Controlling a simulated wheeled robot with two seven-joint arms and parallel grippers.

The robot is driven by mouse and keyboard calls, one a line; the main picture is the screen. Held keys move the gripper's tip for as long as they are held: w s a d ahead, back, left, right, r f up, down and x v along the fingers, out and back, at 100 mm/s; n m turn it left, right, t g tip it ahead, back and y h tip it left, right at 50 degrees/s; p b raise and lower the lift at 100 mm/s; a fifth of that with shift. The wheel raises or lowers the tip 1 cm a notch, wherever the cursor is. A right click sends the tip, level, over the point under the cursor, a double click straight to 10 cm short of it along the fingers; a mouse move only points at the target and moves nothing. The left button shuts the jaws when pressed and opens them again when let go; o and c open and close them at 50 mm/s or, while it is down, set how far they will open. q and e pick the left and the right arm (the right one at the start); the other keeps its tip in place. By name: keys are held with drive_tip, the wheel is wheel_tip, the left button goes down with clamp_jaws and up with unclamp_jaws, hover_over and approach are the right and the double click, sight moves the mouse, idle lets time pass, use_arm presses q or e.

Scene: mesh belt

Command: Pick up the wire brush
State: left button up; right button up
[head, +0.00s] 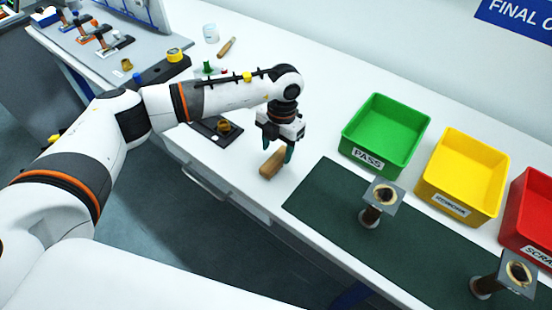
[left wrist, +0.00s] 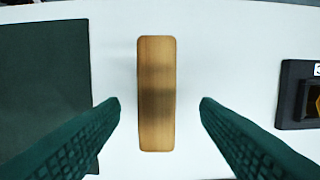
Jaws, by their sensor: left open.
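The wire brush (head: 271,164) shows as a light-brown wooden block on the white bench, left of the green mat's near-left corner. In the left wrist view the brush (left wrist: 157,75) is upright in the picture, its smooth wooden top toward me; any bristles are hidden. My left gripper (head: 278,151) points down over the brush and is open. In the left wrist view its two dark green fingers stand on either side of the brush, with white gaps between, so neither appears to touch it. My right gripper is not in view.
The dark green mat (head: 325,205) bears two flanged metal parts (head: 376,200) (head: 506,275). Green (head: 364,158), yellow (head: 455,208) and red (head: 524,243) bins stand behind it. A dark fixture (head: 208,131) lies left of the brush. A white cup (head: 211,33) and a wooden-handled item (head: 226,47) stand farther back.

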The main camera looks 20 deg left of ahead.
sight(276, 158)
use_arm(q)
drive_tip(key=f, duration=0.1)
drive_tip(key=s+f+p, duration=0.1)
drive_tip(key=f, duration=0.1)
drive_tip(key=shift+s+f, duration=0.1)
drive_tip(key=shift+f, duration=0.35)
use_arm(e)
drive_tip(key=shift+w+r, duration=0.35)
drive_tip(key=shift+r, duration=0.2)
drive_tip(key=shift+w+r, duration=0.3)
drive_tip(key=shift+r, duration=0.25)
use_arm(q)
drive_tip(key=c, duration=1.1)
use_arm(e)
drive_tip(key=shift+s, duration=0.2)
use_arm(q)
drive_tip(key=shift+r, duration=0.1)
